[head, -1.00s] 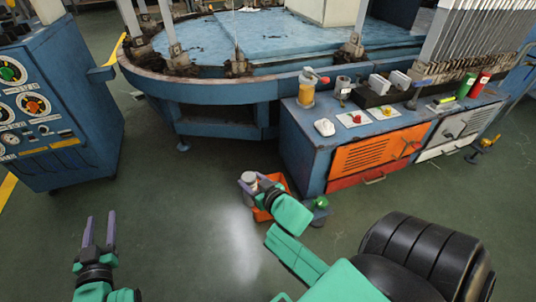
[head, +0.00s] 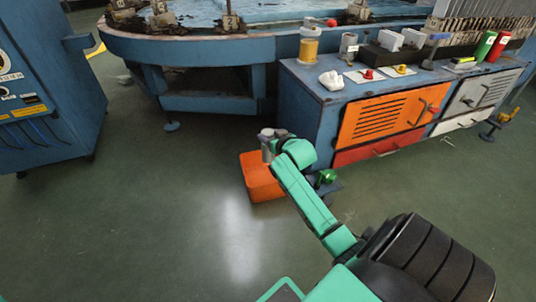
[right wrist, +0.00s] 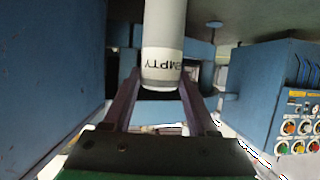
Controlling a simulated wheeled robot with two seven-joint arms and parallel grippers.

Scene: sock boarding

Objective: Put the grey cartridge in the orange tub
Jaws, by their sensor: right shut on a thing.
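The grey cartridge (head: 266,135) is a pale cylinder held upright by my right gripper (head: 269,147). In the right wrist view the cartridge (right wrist: 163,45) shows a white band reading "EMPTY", between the two purple fingers of the right gripper (right wrist: 160,95). The orange tub (head: 262,185) stands on the floor in front of the bench. In the head view the cartridge and gripper overlap the tub's back rim; its height above the tub is hard to tell. My left gripper is out of view.
A blue bench (head: 310,115) with orange and grey doors stands right behind the tub. A green fitting (head: 325,177) sits right of the tub. The floor in front is clear.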

